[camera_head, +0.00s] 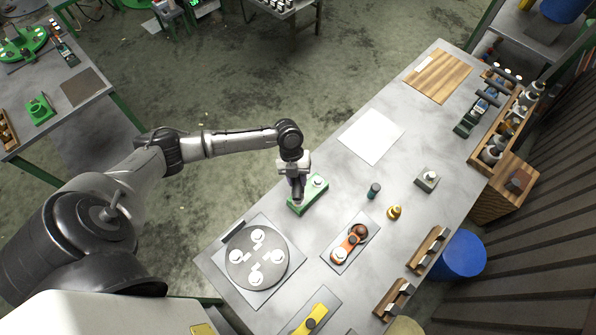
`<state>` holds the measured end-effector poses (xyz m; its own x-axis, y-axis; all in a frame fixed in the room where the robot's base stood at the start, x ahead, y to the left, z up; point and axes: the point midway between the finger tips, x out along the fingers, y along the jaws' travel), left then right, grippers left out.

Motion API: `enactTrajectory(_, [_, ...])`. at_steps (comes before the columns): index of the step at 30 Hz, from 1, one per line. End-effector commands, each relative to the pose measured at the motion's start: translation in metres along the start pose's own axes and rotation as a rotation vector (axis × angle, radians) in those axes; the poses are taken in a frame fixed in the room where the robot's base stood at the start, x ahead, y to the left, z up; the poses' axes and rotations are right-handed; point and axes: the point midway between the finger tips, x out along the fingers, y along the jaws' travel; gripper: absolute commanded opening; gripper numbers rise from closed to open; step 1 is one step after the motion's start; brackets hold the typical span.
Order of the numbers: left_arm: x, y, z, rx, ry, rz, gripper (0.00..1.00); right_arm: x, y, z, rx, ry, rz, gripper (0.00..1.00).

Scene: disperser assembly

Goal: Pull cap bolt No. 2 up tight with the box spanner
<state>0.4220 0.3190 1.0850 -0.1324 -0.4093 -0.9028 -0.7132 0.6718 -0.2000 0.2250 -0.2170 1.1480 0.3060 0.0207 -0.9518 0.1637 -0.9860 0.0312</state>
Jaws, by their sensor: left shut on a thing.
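My left gripper (298,187) reaches down over the left end of a green block (313,196) on the workbench. It is shut on a small dark piece that fits the box spanner, mostly hidden by the fingers. I cannot tell whether its lower end touches anything on the block. A pale round part (318,182) shows on the block's right end, beside the gripper. Cap bolt No. 2 cannot be made out; the gripper covers that end of the block. My right gripper is not in view.
A round grey plate (241,272) with several white parts lies nearer. A tray with an orange part (353,243), a dark teal cylinder (374,190), a yellow-brass piece (394,212) and a small grey block (427,179) stand to the right. A white sheet (371,136) lies beyond.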

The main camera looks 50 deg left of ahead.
Motion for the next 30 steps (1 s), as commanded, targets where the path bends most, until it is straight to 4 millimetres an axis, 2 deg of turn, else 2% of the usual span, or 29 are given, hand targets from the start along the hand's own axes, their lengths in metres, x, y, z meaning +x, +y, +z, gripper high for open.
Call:
enactTrajectory(1, [-0.005, 0.0, -0.004, -0.073, -0.014, -0.031, 0.0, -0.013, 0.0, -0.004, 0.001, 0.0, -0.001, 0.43])
enactTrajectory(3, [-0.004, 0.0, -0.003, -0.173, -0.036, -0.074, 0.0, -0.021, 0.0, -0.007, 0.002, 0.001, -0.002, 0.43])
enactTrajectory(12, [0.001, 0.001, -0.002, -0.485, -0.106, -0.205, 0.0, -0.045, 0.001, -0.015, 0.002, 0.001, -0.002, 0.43])
enactTrajectory(21, [0.004, 0.001, 0.0, -0.606, -0.134, -0.257, 0.0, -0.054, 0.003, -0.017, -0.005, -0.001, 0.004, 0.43])
enactTrajectory(30, [0.004, 0.002, 0.0, -0.617, -0.137, -0.262, 0.0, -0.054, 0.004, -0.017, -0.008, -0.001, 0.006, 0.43])
